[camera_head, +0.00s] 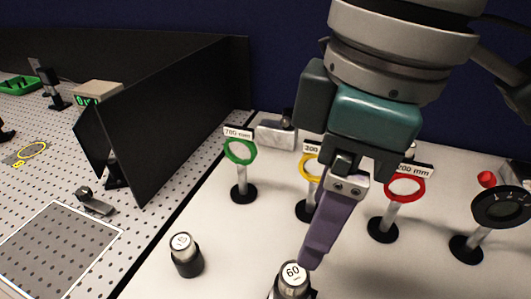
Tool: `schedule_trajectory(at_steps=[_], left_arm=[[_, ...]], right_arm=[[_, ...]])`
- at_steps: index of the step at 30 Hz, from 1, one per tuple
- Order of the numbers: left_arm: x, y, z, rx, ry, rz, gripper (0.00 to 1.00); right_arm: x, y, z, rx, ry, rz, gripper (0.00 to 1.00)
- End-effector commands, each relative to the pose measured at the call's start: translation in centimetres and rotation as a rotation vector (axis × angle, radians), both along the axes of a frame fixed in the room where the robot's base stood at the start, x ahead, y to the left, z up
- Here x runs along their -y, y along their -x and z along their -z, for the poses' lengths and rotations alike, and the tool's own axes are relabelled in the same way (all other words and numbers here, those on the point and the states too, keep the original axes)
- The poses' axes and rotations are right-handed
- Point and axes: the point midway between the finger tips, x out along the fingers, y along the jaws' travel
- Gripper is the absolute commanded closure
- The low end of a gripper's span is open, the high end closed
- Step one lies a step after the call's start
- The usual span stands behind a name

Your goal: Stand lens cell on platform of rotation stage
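My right gripper (312,262) hangs in from the top, with purple fingers seen nearly edge-on. I cannot tell how far apart they are. Its tip is just above and right of a dark cylinder with a silver cap marked 60 (292,281), partly cut off by the bottom edge. Ring-shaped lenses in holders stand upright on black bases: green (240,150), yellow (309,166), red (405,188) and black (502,207). I cannot tell which thing is the lens cell. No rotation stage platform is clearly identifiable. My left gripper is out of view.
A second silver-capped cylinder (186,255) stands on the white table to the left. Black panels (180,115) rise beside the perforated breadboard (50,190). A grey block (276,136) sits behind the green lens. A small clamp-like part (95,201) lies on the breadboard.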

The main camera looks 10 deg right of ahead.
Motion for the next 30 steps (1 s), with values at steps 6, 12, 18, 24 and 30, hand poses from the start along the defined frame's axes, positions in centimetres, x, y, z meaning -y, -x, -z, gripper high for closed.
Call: schedule_trajectory(at_steps=[6, 12, 18, 24, 30], left_arm=[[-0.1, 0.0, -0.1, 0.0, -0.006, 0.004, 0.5], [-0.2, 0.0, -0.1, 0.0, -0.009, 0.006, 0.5], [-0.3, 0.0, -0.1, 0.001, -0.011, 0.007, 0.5], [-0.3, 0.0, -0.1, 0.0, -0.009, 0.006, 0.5], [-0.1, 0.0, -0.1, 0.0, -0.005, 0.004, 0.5]], right_arm=[[0.1, 0.1, -1.0, 0.001, -0.002, 0.0, 0.26], [-2.5, 1.5, 0.5, 0.022, -0.108, 0.011, 0.26], [-4.9, 3.5, 2.5, 0.094, -0.305, 0.199, 0.26], [-0.1, 6.2, 5.4, 0.152, -0.289, 0.539, 0.26], [6.2, 10.0, 7.5, 0.176, -0.134, 0.759, 0.26]])
